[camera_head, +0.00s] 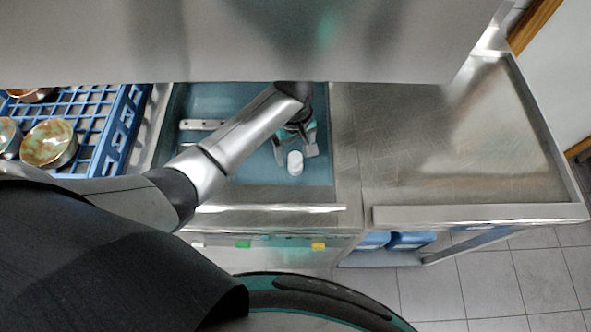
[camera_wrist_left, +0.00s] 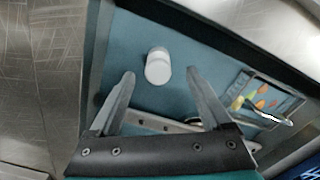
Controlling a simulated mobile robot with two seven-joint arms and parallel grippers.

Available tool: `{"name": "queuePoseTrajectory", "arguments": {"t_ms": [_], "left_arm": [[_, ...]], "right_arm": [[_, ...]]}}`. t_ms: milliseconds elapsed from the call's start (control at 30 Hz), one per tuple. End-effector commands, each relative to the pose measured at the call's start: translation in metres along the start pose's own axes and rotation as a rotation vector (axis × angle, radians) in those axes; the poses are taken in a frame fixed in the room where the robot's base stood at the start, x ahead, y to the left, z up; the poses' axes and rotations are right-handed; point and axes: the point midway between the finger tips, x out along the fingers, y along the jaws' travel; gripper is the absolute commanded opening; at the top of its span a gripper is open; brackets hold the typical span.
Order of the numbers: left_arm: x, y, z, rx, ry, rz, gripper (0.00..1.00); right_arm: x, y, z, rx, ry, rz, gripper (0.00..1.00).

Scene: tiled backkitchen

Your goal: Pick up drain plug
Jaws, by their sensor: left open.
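The drain plug appears to be the small white cylinder (camera_head: 295,163) in the blue-green basin (camera_head: 250,172). In the left wrist view the white cylinder (camera_wrist_left: 158,68) lies ahead of the fingertips, roughly between their lines. My left gripper (camera_head: 296,147) reaches down into the basin, close beside the cylinder. In the left wrist view the left gripper (camera_wrist_left: 161,78) has its two fingers spread apart with nothing between them. I cannot tell the exact height of the fingers above the basin floor. My right gripper is not in view.
A blue dish rack (camera_head: 125,125) with several bowls (camera_head: 49,143) stands left of the basin. A metal bar (camera_head: 202,125) lies across the basin's left part. A steel counter (camera_head: 440,140) to the right is clear. A steel hood (camera_head: 240,40) hangs across the top.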

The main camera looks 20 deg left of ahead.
Motion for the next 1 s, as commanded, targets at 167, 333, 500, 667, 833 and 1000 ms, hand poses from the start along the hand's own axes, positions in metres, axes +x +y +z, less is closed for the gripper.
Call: {"name": "queuePoseTrajectory", "arguments": {"t_ms": [167,333,500,667,833,1000], "left_arm": [[0.011,0.001,0.000,0.001,0.000,0.000,0.82],[0.035,0.002,-0.001,0.001,0.000,-0.001,0.82],[0.054,0.002,-0.001,0.001,0.001,0.000,0.82],[0.057,0.002,-0.001,0.001,0.002,0.002,0.82],[0.057,0.002,-0.001,0.001,0.001,0.002,0.78],[0.057,0.002,-0.001,0.001,0.001,0.002,0.58]], "right_arm": [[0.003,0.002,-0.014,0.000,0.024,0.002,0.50],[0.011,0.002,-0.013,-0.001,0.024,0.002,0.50],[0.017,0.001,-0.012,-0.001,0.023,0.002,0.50],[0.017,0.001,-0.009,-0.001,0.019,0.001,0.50],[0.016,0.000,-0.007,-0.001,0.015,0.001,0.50],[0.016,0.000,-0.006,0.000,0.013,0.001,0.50]]}}
